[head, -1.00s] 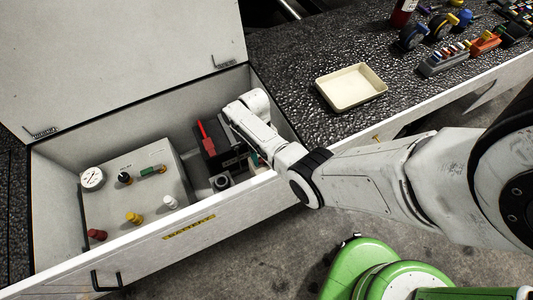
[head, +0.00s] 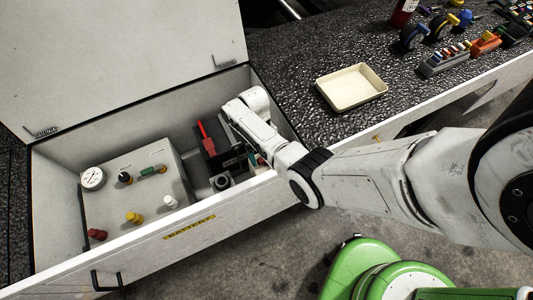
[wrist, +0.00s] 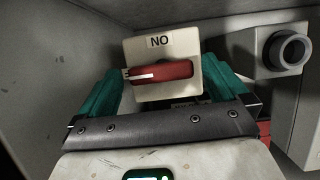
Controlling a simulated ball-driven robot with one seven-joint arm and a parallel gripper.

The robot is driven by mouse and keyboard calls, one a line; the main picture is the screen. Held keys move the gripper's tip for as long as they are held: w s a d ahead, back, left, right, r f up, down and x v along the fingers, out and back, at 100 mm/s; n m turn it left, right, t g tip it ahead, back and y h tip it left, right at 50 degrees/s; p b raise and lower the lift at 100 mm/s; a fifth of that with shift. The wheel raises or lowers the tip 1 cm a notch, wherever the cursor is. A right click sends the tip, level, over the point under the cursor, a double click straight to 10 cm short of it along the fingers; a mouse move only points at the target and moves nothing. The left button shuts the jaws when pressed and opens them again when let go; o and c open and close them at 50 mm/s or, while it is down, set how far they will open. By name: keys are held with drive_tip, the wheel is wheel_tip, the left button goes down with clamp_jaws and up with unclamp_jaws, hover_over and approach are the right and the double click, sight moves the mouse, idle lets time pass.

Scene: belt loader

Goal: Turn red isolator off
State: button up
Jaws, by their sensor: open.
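The red isolator handle (wrist: 170,71) shows in the wrist view, on a cream plate (wrist: 185,45). The handle lies roughly horizontal, with a white mark toward its left end. The plate's lettering reads "NO" in this view, which fits "ON" upside down. My gripper (wrist: 161,72) is open, one teal finger on each side of the plate and handle. I cannot tell whether either finger touches. In the head view, my wrist hides the isolator at the right end of the open box.
The open box (head: 190,220) has walls close around my gripper. Inside are a grey panel (head: 113,210) with knobs and a gauge, and a black block with an upright red lever (head: 204,134). A cream tray (head: 350,88) sits on the dark bench at right.

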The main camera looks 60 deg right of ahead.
drive_tip(key=v, duration=1)
drive_tip(key=shift+a, duration=0.1)
drive_tip(key=s+a+r+n+t+h, duration=0.1)
drive_tip(key=s+a+r+n+t, duration=0.2)
drive_tip(key=a+r+t, duration=0.4)
drive_tip(key=s+a+r+n+t+h, duration=0.2)
drive_tip(key=s+a+r+n, duration=0.3)
drive_tip(key=a, duration=0.4)
drive_tip(key=s+d+f+m+g, duration=0.1)
drive_tip(key=s+f+g, duration=0.3)
drive_tip(key=s, duration=0.5)
drive_tip(key=shift+d+f+m, duration=0.25)
drive_tip(key=shift+f+m, duration=0.25)
drive_tip(key=shift+f, duration=0.3)
